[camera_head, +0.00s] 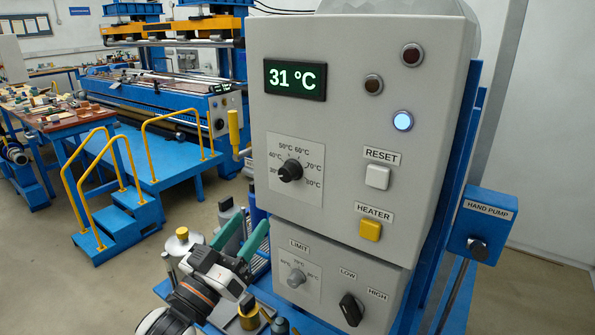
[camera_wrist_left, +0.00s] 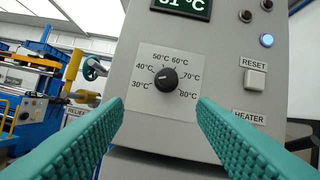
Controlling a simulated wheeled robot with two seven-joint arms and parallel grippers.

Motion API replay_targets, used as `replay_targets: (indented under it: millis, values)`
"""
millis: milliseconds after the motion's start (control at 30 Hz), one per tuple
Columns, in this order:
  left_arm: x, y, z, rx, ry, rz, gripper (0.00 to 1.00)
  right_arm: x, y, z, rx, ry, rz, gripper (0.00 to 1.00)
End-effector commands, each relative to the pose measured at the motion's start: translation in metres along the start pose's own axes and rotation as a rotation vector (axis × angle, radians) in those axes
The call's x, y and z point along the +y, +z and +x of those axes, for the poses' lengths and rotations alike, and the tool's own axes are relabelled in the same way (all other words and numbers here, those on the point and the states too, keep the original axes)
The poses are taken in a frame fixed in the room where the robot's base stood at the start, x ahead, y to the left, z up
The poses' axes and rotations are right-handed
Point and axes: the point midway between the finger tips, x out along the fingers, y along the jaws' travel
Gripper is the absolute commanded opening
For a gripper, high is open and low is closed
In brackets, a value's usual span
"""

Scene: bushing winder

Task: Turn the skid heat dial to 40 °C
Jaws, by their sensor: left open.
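The heat dial is a round black knob (camera_head: 290,171) on a white scale plate on the grey control box. In the left wrist view the knob (camera_wrist_left: 166,79) sits inside a scale marked 30 to 80 °C. Its light pointer mark looks turned to the left, near the low end between 30 and 40 °C. The green display (camera_head: 294,78) reads 31 °C. My left gripper (camera_head: 252,222) is open and empty, below and in front of the dial, its teal fingers apart. In the wrist view the fingers (camera_wrist_left: 160,104) flank the dial from below without touching it. My right gripper is out of view.
On the box are a white RESET button (camera_head: 377,177), a yellow HEATER button (camera_head: 370,230), a smaller LIMIT knob (camera_head: 297,277) and a black LOW/HIGH switch (camera_head: 350,309). A lit lamp (camera_head: 402,121) glows bluish white. Bottles stand by my left arm. A blue hand pump (camera_head: 482,224) is at right.

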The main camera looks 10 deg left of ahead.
Motion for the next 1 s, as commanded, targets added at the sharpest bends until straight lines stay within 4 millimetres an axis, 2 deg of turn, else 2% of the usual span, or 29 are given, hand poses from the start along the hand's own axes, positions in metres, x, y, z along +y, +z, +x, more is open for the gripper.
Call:
replay_targets:
  millis: [67,167,500,700,1000]
  values:
    - [-0.005,0.008,0.002,-0.014,-0.011,-0.003,0.52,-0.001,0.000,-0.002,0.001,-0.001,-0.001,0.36]
    - [-0.005,0.010,0.012,-0.016,-0.012,-0.003,0.52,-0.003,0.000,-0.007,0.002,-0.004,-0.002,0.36]
    - [-0.006,0.012,0.079,-0.014,-0.010,-0.001,0.52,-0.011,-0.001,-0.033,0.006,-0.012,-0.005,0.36]
    - [-0.006,0.011,0.108,-0.014,-0.011,-0.001,0.52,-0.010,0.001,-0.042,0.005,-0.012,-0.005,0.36]
    - [-0.006,0.008,0.119,-0.013,-0.011,-0.001,0.52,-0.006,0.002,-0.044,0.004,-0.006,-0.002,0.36]
